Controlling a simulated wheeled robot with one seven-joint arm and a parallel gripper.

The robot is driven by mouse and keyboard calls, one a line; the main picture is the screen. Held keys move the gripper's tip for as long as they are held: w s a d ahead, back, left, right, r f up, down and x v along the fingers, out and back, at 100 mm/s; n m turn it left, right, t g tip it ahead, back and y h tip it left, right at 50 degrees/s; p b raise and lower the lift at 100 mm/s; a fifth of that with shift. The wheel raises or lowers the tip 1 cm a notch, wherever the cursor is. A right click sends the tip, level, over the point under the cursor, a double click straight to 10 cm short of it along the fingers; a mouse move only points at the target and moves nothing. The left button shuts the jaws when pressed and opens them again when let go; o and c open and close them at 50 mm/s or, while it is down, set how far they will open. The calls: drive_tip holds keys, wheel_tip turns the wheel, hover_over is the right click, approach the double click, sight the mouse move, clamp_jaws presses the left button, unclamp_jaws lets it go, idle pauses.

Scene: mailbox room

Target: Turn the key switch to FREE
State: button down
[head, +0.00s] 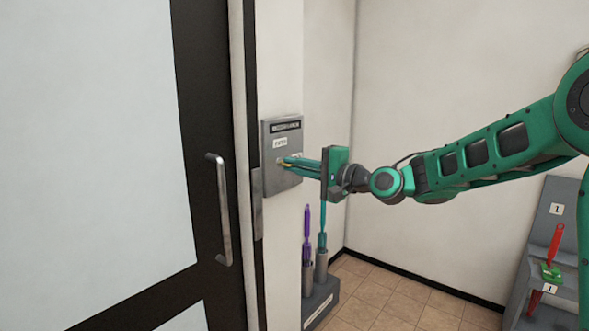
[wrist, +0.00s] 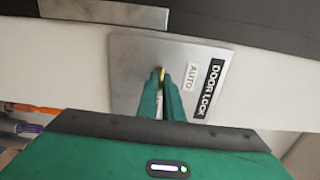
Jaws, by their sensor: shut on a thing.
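The key switch is a grey metal plate (head: 283,181) on the wall beside the door. In the wrist view the plate (wrist: 135,75) carries a black "DOOR LOCK" label (wrist: 211,88) and a white "AUTO" label (wrist: 192,77). A second white label at its right side in the head view is mostly hidden by my gripper. My gripper (head: 284,162) reaches the plate from the right, its green fingers shut on the brass key (wrist: 161,75) at the plate's centre. Only a small part of the key shows, so its exact turn is hard to tell.
A door with a dark frame (head: 210,120) and a vertical metal handle (head: 222,208) stands left of the plate. Below my gripper is a holder with a purple-handled tool (head: 307,225) and a teal one (head: 323,230). A grey stand with a red lever (head: 556,245) is at right.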

drive_tip(key=shift+w+d+f, duration=0.15)
drive_tip(key=shift+w+d, duration=0.1)
drive_tip(key=shift+d, duration=0.05)
drive_tip(key=c, duration=1.9)
unclamp_jaws()
drive_tip(key=shift+s+a, duration=0.15)
drive_tip(key=v, duration=1)
drive_tip(key=shift+s+d, duration=0.2)
drive_tip(key=shift+d, duration=0.15)
